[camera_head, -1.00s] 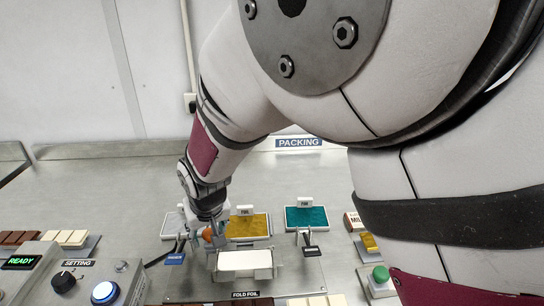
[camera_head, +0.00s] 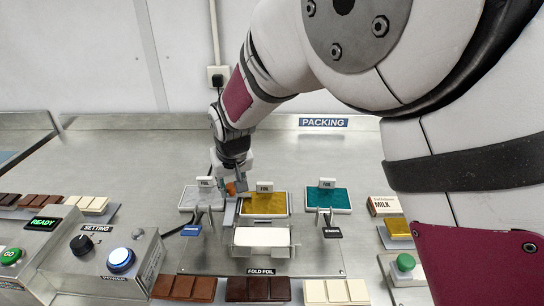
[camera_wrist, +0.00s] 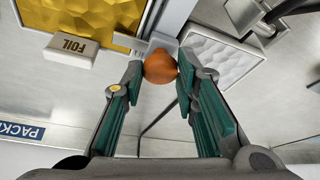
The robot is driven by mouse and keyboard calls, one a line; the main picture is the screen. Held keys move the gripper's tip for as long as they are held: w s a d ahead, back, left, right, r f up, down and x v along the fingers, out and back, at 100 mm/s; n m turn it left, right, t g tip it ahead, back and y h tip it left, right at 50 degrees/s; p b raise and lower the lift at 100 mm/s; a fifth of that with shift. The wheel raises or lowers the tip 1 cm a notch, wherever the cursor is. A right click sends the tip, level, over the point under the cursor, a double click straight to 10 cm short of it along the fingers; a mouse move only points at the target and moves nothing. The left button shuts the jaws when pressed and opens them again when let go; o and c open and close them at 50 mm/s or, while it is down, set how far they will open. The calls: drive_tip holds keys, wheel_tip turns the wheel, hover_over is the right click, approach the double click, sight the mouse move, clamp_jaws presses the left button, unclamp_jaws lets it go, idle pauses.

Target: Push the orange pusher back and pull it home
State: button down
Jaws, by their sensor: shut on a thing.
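The orange pusher knob (camera_wrist: 160,67) sits between my fingertips in the wrist view, and the fingers touch it from both sides. My gripper (camera_wrist: 158,72) is shut on it. In the head view my gripper (camera_head: 232,187) reaches down at the left edge of the gold foil pad, and a bit of the orange knob (camera_head: 231,188) shows there. A grey metal bar (camera_head: 229,214) runs from near the knob towards the white fold plate (camera_head: 262,237). The pusher's lower parts are mostly hidden by the gripper.
The gold foil pad (camera_head: 265,203) lies right of my gripper, the silver foil pad (camera_head: 197,197) left, the teal foil pad (camera_head: 328,197) farther right. Several chocolate bars (camera_head: 257,289) line the front. A control box (camera_head: 97,259) stands left. Bare metal lies behind the pads.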

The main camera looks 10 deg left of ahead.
drive_tip(key=shift+w+a+f, duration=0.1)
drive_tip(key=shift+w+a, duration=0.1)
drive_tip(key=shift+w, duration=0.45)
drive_tip(key=shift+w+r, duration=0.2)
drive_tip(key=c, duration=1.3)
unclamp_jaws()
drive_tip(key=shift+w, duration=0.1)
drive_tip(key=v, duration=1.2)
